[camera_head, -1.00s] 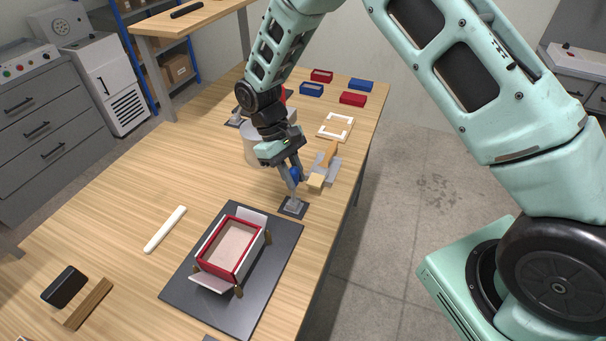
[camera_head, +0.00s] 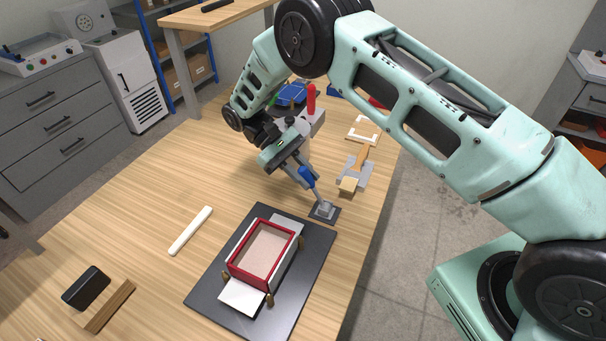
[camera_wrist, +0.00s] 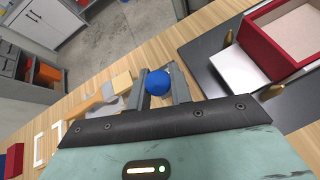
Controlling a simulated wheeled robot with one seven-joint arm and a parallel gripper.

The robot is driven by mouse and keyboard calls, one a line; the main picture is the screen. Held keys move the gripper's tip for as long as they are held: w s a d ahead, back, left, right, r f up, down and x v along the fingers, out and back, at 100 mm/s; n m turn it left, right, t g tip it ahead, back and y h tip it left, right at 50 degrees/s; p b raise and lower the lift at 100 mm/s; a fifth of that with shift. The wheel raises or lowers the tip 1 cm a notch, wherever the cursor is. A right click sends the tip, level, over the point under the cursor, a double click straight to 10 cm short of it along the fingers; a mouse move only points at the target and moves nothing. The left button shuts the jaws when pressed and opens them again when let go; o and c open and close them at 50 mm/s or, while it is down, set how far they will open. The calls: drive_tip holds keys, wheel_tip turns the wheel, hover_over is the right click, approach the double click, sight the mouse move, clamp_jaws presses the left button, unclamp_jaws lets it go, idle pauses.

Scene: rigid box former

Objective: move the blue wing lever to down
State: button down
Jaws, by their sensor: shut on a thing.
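The blue wing lever (camera_head: 306,176) has a blue grip on a grey stem. It leans up and to the left from its small dark base plate (camera_head: 332,217) beside the box mat. My gripper (camera_head: 305,177) is shut on the blue grip. In the wrist view the blue knob (camera_wrist: 158,82) sits between my two fingers (camera_wrist: 158,88). The red box (camera_head: 263,253) stands on the dark mat (camera_head: 215,289) with white flaps spread at its near and far ends. The stem is partly hidden by the fingers in the wrist view.
A tan-handled tool with a yellowish block (camera_head: 349,185) lies behind the lever base. A red-handled lever (camera_head: 311,98) stands farther back. A white bar (camera_head: 190,231) and a black block (camera_head: 86,287) lie at left. Open wood lies between them and the mat.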

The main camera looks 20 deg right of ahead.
drive_tip(key=shift+w, duration=0.1)
drive_tip(key=c, duration=1.3)
unclamp_jaws()
drive_tip(key=shift+a, duration=0.1)
drive_tip(key=shift+o, duration=0.2)
drive_tip(key=shift+w+a+r+b, duration=0.1)
drive_tip(key=shift+w+a+b, duration=0.2)
drive_tip(key=shift+w+b, duration=0.15)
drive_tip(key=b+v, duration=0.2)
drive_tip(key=v, duration=0.4)
drive_tip(key=shift+r, duration=0.25)
drive_tip(key=shift+w, duration=0.1)
